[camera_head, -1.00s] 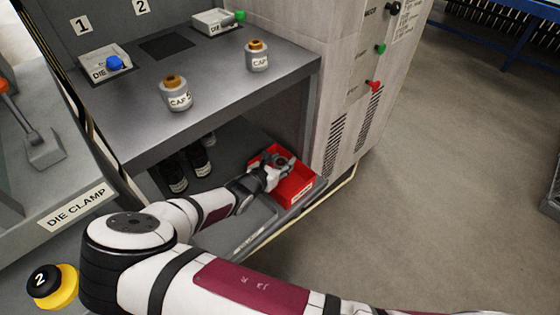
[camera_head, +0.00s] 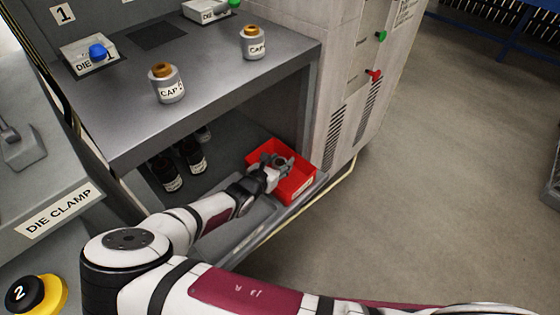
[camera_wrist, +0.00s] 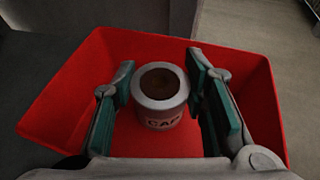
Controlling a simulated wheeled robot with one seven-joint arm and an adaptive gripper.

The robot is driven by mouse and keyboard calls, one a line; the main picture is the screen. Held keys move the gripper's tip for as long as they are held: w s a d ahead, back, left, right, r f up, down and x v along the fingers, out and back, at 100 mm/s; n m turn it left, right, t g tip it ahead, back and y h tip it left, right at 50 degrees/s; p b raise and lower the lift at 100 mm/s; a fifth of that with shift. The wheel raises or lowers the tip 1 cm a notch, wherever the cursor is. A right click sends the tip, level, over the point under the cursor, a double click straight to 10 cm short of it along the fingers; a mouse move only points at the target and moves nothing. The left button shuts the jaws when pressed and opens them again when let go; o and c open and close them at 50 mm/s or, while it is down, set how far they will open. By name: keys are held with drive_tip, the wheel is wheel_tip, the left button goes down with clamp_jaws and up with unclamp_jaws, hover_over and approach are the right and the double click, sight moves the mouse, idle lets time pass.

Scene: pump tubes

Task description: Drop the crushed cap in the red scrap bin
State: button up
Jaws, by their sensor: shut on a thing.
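The crushed cap (camera_wrist: 161,97) is a grey cylinder with a dark brown open top and a "CAP" label. My gripper (camera_wrist: 161,95) is shut on it, one green-padded finger on each side. In the wrist view the cap is upright, with the red scrap bin's floor behind it. The red scrap bin (camera_head: 298,186) sits on the lower shelf at its right end. In the head view my gripper (camera_head: 280,164) is over the bin's opening. The cap's height above the bin floor is hard to tell.
Two grey caps with orange-brown tops, one at the left (camera_head: 167,84) and one at the right (camera_head: 253,43), stand on the upper shelf (camera_head: 215,85) above my arm. Dark bottles (camera_head: 191,155) stand on the lower shelf left of the bin. A grey cabinet (camera_head: 345,85) rises at the right.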

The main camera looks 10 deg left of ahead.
drive_tip(key=shift+f, duration=0.2)
drive_tip(key=o, duration=1.4)
drive_tip(key=shift+c, duration=0.2)
drive_tip(key=shift+r, duration=0.4)
drive_tip(key=p+v, duration=0.6)
drive_tip(key=v, duration=0.6)
drive_tip(key=shift+r, duration=0.3)
